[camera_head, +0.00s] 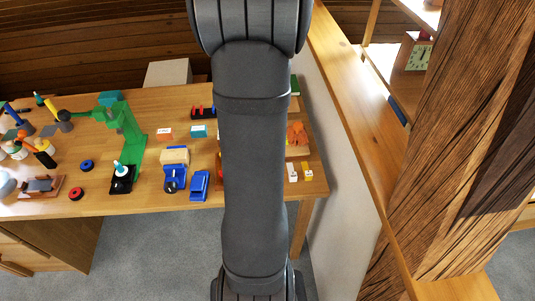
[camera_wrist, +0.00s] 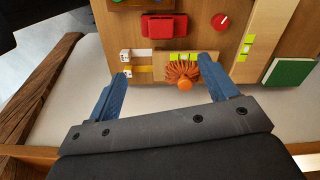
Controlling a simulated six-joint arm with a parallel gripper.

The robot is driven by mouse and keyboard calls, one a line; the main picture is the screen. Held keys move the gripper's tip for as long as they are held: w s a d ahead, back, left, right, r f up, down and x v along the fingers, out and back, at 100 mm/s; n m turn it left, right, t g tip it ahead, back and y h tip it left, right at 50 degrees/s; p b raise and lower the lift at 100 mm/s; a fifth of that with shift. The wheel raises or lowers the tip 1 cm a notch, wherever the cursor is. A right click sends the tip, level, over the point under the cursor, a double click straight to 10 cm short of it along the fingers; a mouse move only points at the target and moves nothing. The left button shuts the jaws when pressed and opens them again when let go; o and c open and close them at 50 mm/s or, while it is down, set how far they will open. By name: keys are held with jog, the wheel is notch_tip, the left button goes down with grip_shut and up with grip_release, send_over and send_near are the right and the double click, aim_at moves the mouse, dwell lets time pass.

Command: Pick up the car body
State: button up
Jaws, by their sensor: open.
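A red blocky piece (camera_wrist: 164,26), which looks like the car body, lies on the wooden bench top near the top centre of the wrist view. My gripper (camera_wrist: 164,66) is open, with its two blue fingers wide apart and nothing between them that it holds. The red piece is beyond the fingertips, apart from them. In the head view my arm covers the middle of the bench, and my gripper does not show there. I cannot tell for sure where the red piece is in that view.
An orange bristly object (camera_wrist: 183,76) and white-and-yellow pieces (camera_wrist: 137,62) show near the fingertips. A red knob (camera_wrist: 221,21) and a green block (camera_wrist: 290,72) are to the right. Blue clamps (camera_head: 200,185), a green stand (camera_head: 132,135) and a timber post (camera_head: 460,150) also stand about.

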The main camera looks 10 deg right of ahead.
notch_tip(320, 180, down, 13)
jog(key=m, duration=0.2)
jog(key=shift+s+m, duration=0.1)
jog(key=shift+m, duration=0.3)
jog(key=shift+w+d+f, duration=0.1)
jog(key=shift+w+f, duration=0.05)
jog(key=shift+f, duration=1.2)
jog(key=shift+w+d+f, duration=0.1)
jog(key=shift+f, duration=1.2)
jog(key=c, duration=1.1)
jog(key=shift+r, duration=0.1)
